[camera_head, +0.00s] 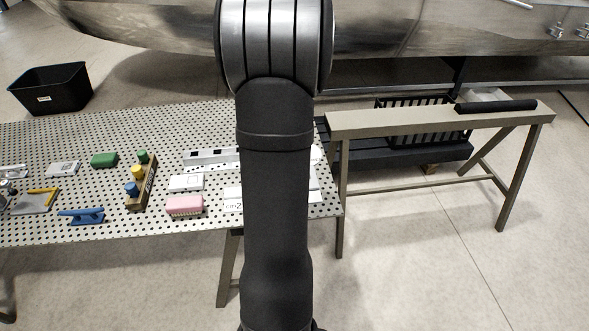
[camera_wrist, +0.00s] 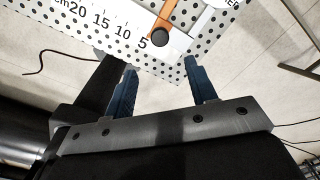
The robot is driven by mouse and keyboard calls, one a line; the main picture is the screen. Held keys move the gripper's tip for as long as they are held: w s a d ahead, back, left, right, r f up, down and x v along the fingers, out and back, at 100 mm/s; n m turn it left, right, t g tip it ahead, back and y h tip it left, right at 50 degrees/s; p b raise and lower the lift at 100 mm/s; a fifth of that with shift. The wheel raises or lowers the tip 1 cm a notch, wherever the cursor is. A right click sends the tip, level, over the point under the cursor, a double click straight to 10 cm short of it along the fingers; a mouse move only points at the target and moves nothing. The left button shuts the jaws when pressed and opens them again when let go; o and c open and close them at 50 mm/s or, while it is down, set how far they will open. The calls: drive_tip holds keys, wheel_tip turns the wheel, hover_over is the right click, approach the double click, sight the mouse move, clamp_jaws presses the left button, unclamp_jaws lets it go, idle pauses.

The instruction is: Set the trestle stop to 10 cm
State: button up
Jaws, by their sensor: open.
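In the wrist view a white scale plate (camera_wrist: 108,36) reads cm 20, 15, 10, 5 from left to right. The trestle stop, an orange piece (camera_wrist: 155,20) with a round dark knob (camera_wrist: 160,37), sits at the low end, beside the 5; its exact reading cannot be told. My gripper (camera_wrist: 159,70) is open and empty, its two blue fingers apart and pointing toward the plate edge, just short of the knob in the picture.
A trestle (camera_head: 400,121) stands right, a black bin (camera_head: 50,90) back left.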

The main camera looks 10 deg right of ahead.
wheel_tip(320, 180, down, 11)
drive_tip(key=shift+f, duration=0.15)
